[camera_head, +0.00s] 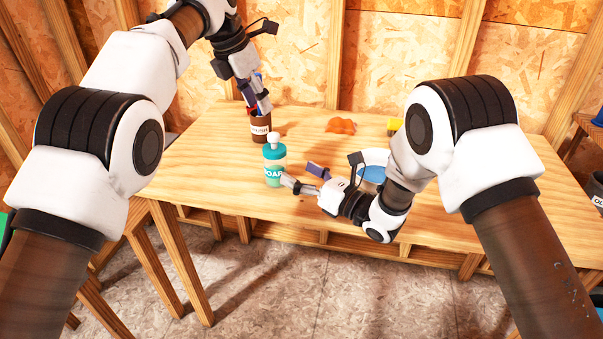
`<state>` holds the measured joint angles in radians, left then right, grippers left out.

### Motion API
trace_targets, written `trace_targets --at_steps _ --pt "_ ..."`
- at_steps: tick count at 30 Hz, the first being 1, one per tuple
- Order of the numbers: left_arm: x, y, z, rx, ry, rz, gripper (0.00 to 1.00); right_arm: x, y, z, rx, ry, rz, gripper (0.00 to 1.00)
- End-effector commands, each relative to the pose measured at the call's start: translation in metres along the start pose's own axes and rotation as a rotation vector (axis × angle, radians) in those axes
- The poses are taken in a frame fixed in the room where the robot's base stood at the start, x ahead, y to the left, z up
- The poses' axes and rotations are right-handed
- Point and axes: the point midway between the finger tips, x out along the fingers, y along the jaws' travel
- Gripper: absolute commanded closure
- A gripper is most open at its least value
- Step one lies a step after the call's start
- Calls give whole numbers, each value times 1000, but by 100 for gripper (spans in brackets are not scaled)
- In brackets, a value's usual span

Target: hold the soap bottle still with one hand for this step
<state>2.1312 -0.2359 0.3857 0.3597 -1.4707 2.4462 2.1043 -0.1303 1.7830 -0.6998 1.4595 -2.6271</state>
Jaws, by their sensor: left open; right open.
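The soap bottle (275,168), teal with a white top and a "SOAP" label, stands upright on the wooden table. My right gripper (297,172) is open just right of it. One fingertip is very close to the bottle's lower right side; I cannot tell whether it touches. The other finger is farther back, and the bottle is not between them. My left gripper (257,94) is open and points down above a brown labelled cup (261,130) behind the bottle. Its fingertips partly cover something red at the cup's rim.
An orange lump (341,126) lies at the back of the table (215,160). A blue round item (372,173) is partly hidden behind my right arm, with a yellow object (394,124) behind. The table left of the bottle is clear.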

Motion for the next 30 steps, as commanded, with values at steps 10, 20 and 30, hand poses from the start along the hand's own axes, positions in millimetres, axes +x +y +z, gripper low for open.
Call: trace_targets --at_steps 10,20,30 --pt "0 0 0 0 0 0 58 27 -22 -12 -268 82 -58 11" --pt "0 0 0 0 0 0 58 82 -25 -16 -263 82 -59 11" --pt "0 0 0 0 0 0 58 88 -26 -16 -262 83 -60 22"
